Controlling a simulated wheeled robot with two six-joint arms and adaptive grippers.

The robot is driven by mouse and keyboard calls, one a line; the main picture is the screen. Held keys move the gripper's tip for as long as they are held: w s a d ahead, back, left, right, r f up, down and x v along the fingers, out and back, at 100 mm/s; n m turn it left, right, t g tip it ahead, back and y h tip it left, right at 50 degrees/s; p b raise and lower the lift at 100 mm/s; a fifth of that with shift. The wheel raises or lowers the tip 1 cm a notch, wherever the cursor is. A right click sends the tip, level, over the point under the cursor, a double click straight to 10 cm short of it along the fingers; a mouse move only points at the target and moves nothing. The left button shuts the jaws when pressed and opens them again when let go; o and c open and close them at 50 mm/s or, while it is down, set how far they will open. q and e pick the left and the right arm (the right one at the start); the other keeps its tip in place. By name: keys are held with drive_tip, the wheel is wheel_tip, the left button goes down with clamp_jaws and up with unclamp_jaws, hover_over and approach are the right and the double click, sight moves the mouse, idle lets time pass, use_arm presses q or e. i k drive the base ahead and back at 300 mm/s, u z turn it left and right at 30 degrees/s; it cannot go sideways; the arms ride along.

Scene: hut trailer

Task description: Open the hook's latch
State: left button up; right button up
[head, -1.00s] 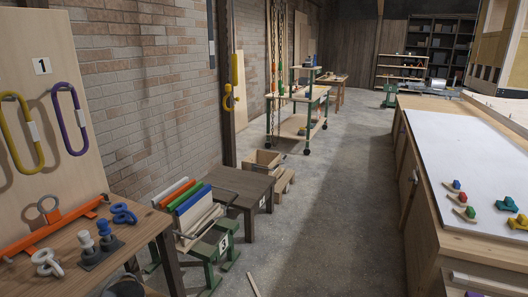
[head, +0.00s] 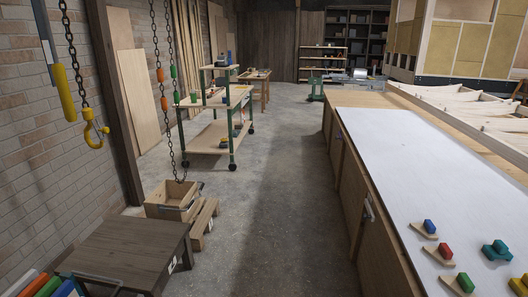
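A yellow hook (head: 96,134) hangs at the end of a dark chain (head: 76,50) at the left of the head view, in front of the brick wall. The hook is small in this view, and I cannot tell whether its latch is open or shut. A yellow handle-like piece (head: 64,92) hangs just left of the hook. Neither of my grippers is in view.
A low dark table (head: 128,246) stands below the hook, with a wooden crate (head: 172,200) behind it. A green-legged cart (head: 214,120) stands farther back. A long workbench with a white top (head: 410,160) runs along the right. The concrete floor (head: 280,220) between is clear.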

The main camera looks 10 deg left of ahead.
sight(104, 130)
drive_tip(key=u, duration=0.05)
drive_tip(key=i, duration=1.25)
drive_tip(key=u, duration=0.7)
drive_tip(key=i, duration=0.8)
drive_tip(key=u, duration=1.6)
drive_tip(key=i, duration=0.8)
drive_tip(key=u, duration=0.75)
